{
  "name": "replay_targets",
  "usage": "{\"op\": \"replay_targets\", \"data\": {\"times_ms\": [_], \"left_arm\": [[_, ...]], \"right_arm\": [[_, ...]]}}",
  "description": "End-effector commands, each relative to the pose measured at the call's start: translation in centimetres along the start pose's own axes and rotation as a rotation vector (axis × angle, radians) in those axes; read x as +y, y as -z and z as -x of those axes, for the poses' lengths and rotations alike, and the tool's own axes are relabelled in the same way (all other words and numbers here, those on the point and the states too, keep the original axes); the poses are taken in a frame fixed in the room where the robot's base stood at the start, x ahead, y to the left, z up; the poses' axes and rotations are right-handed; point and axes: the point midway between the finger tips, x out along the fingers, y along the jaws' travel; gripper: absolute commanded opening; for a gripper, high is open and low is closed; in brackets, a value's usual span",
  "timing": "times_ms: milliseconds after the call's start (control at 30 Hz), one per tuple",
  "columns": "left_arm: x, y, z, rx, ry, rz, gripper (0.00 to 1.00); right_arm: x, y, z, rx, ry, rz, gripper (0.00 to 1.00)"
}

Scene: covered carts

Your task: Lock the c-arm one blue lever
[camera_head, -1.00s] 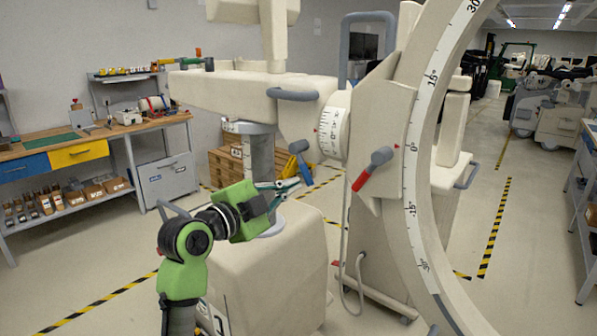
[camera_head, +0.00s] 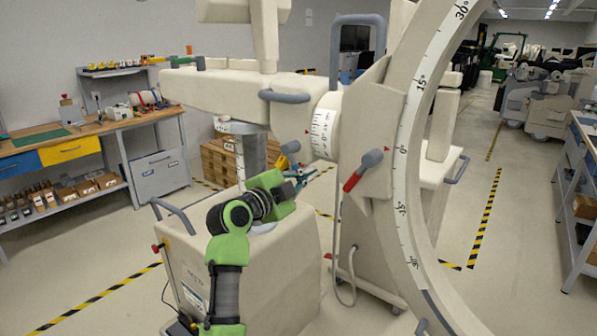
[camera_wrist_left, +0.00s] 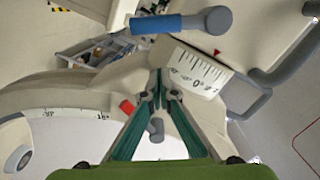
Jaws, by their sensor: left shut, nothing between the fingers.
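The blue lever (camera_wrist_left: 158,24) with its grey hub shows near the top of the left wrist view. My left gripper (camera_head: 308,175) is in front of the C-arm, close to this lever. In the left wrist view its teal fingers (camera_wrist_left: 160,78) are together and empty, their tips below the blue lever and apart from it in the picture. I cannot tell the depth gap. My right gripper is not in view.
A red lever (camera_head: 362,170) is on the C-arm body right of the gripper. The white dial (camera_head: 325,128) and large C ring (camera_head: 403,130) are close by. The C-arm's cream base (camera_head: 270,270) is below my arm. A workbench (camera_head: 80,140) stands at left.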

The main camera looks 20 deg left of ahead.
Motion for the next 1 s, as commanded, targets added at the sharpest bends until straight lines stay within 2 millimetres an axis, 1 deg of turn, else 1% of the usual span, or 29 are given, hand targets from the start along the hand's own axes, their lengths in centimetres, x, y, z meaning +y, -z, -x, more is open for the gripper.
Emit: {"op": "replay_targets", "data": {"times_ms": [33,100,300,433,767,867,1000], "left_arm": [[-0.2,-0.9,-0.3,-0.004,-0.002,0.004,0.0],[-0.2,-1.9,-0.5,-0.003,-0.002,0.004,0.0],[-0.1,-3.6,-0.9,-0.001,0.0,0.001,0.0],[0.0,-3.9,-0.9,0.0,0.001,0.001,0.0],[0.0,-4.0,-0.9,-0.001,0.001,-0.002,0.0],[0.2,-4.1,-0.9,-0.001,0.0,-0.011,0.0],[0.5,-4.5,-0.9,-0.001,0.001,-0.038,0.0]], "right_arm": [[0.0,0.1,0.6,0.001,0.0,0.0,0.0],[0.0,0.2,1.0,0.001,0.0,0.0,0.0],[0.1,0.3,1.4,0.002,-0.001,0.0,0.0],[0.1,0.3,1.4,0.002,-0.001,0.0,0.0],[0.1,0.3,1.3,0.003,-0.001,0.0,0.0],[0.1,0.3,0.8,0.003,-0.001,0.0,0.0],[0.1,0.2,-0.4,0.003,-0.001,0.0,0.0]]}}
